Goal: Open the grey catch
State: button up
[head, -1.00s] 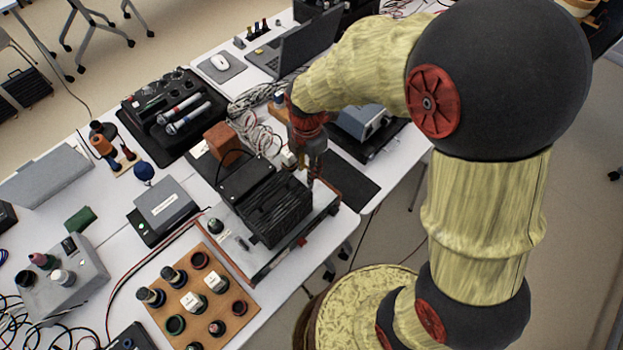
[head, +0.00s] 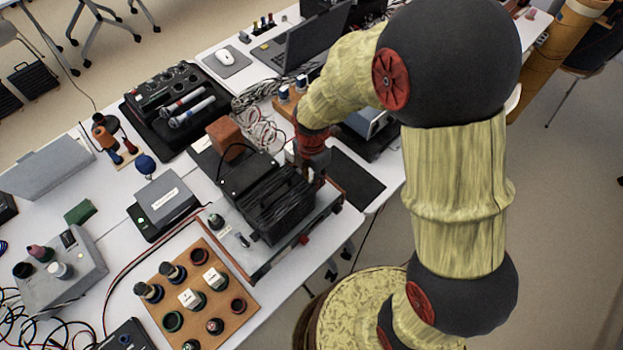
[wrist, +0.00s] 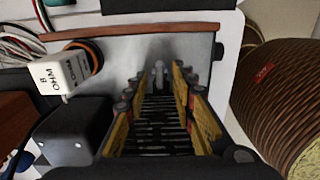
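The grey catch (wrist: 158,74) shows in the wrist view as a small pale upright piece near the far end of the grey panel. My gripper (wrist: 161,72) points towards it with its two yellow-and-red fingers apart, one on each side. The catch appears between the fingertips; I cannot tell whether either finger touches it. In the head view my gripper (head: 312,172) is at the right back corner of the black finned box (head: 277,208), and the catch is hidden there. The box's dark fins (wrist: 160,130) show between the fingers in the wrist view.
A white 8 OHM block (wrist: 62,72) is close left of my fingers. The box stands on a grey base (head: 262,262) with wooden edges. A wooden board (head: 190,300) with several knobs lies in front. A dark mat (head: 357,182) is to the right.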

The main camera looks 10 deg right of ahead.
jog(key=shift+c, duration=0.8)
grip_shut()
